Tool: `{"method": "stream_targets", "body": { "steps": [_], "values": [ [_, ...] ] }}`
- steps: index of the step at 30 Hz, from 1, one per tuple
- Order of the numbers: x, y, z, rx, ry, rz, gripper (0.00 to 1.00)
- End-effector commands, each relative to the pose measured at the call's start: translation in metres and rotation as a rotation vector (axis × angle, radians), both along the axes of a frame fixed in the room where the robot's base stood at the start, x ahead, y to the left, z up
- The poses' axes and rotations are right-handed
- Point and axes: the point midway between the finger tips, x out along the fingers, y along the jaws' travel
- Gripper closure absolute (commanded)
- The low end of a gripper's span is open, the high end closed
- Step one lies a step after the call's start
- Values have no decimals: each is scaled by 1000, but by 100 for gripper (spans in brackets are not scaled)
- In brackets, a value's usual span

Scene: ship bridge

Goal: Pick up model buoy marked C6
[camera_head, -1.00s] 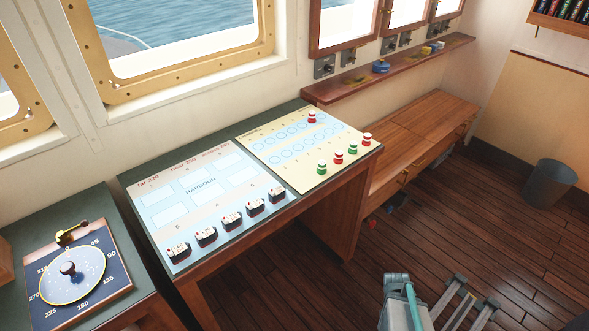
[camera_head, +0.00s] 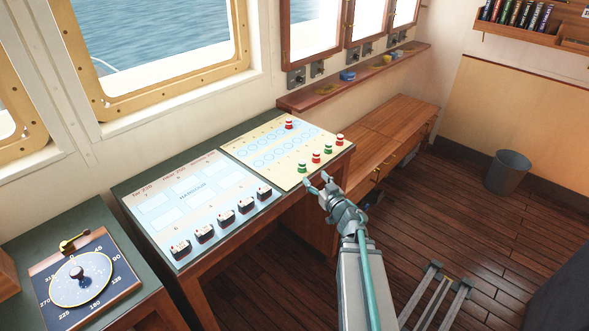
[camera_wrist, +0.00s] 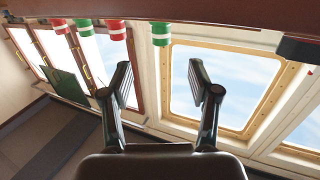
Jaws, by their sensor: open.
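Several small buoys with red or green bodies and white bands stand in a row along the near right edge of the yellow board (camera_head: 273,172). They include a green buoy (camera_head: 302,167), a red buoy (camera_head: 315,158), another green one (camera_head: 328,149) and another red one (camera_head: 340,139). One more red buoy (camera_head: 289,124) stands at the board's far side. No C6 marking is legible. My gripper (camera_head: 317,181) is open and empty, just off the board's near edge beside the nearest green buoy. In the wrist view, buoys, including a green one (camera_wrist: 160,33), show beyond my open fingers (camera_wrist: 160,78).
Left of the board lies a blue harbour chart (camera_head: 190,200) with several dark ship models (camera_head: 222,222). A compass-like dial (camera_head: 80,279) is at the left. A wooden shelf (camera_head: 340,88) runs under the windows. A wooden bench (camera_head: 395,125) and a bin (camera_head: 508,172) stand right.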

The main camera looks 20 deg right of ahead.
Motion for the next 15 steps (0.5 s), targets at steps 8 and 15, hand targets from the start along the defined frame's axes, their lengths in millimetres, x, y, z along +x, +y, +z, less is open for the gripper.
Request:
{"method": "stream_targets", "body": {
  "steps": [8,15],
  "values": [
    [33,-1,-1,12,0,-2,39],
    [56,0,-2,10,1,-3,39]
  ]
}}
